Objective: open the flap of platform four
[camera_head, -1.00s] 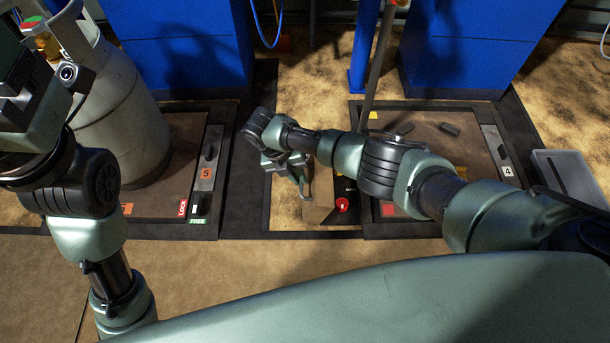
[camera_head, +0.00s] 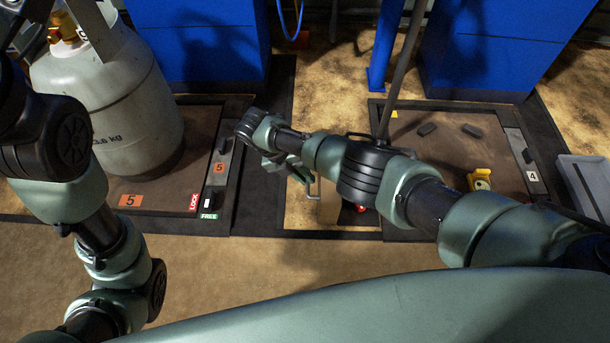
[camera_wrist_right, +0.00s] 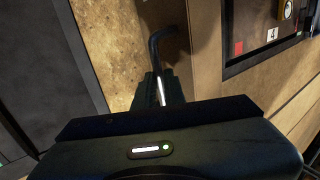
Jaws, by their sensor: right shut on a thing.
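Platform four (camera_head: 450,150) is the brown-topped, dark-framed platform at right in the head view, with a "4" label (camera_head: 532,176) on its side strip. My right arm crosses its near left part. My right gripper (camera_head: 301,176) is just left of the platform, shut on a thin bent bar (camera_head: 316,189). In the wrist view the dark bent bar (camera_wrist_right: 158,42) rises from between the fingers (camera_wrist_right: 160,92). A tan panel (camera_wrist_right: 215,65) lies beside it; I cannot tell whether it is the flap or how it stands. My left gripper is outside the view.
Platform five (camera_head: 150,200) with a grey gas cylinder (camera_head: 110,105) is at left. Blue cabinets (camera_head: 200,40) stand behind. A yellow piece (camera_head: 480,179) and dark blocks (camera_head: 428,129) are on platform four. A grey bin (camera_head: 590,185) is at right. A pole (camera_head: 403,65) rises behind my right arm.

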